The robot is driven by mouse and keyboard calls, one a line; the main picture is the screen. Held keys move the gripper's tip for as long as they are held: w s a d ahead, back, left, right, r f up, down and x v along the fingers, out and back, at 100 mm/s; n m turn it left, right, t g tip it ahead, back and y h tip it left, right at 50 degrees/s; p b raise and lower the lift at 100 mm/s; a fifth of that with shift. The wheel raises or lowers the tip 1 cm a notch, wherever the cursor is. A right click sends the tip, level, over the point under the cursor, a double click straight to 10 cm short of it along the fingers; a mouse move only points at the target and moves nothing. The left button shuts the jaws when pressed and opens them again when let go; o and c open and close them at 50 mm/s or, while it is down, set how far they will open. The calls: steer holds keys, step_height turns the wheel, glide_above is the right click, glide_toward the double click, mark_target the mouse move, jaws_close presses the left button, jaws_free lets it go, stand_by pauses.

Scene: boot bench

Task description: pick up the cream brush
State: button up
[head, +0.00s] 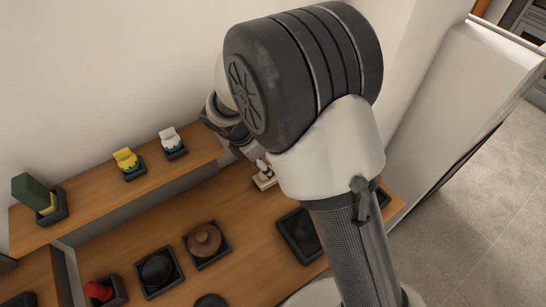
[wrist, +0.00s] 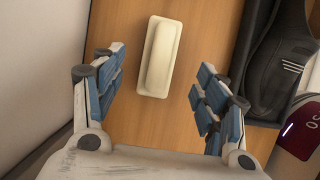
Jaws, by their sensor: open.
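The cream brush (wrist: 160,57) is a long pale block with a raised ridge, lying on the wooden bench top. In the wrist view it lies between and slightly beyond the tips of my gripper (wrist: 160,80), its long side running roughly away from me. My gripper is open, with blue-padded fingers on either side of the brush and gaps between. In the head view the brush (head: 264,183) shows small beneath my gripper (head: 262,166), partly hidden by my arm.
A black tray (wrist: 238,58) holding a dark shoe (wrist: 277,62) is close on the right in the wrist view. A wall (wrist: 42,75) stands left. In the head view, trays hold a brown round thing (head: 204,240), a black one (head: 157,270) and a red one (head: 98,291).

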mark_target(271, 167)
steer(key=b+x, duration=0.3)
steer(key=x, duration=0.4)
steer(key=shift+s+f, duration=0.1)
steer(key=shift+s, duration=0.05)
steer(key=shift+f, duration=0.35)
steer(key=shift+r, duration=0.1)
steer(key=shift+c, duration=0.2)
steer(key=c, duration=1.2)
steer(key=shift+o, duration=0.2)
steer(key=shift+r, duration=0.1)
step_height(271, 167, up, 20)
steer(key=p, duration=0.6)
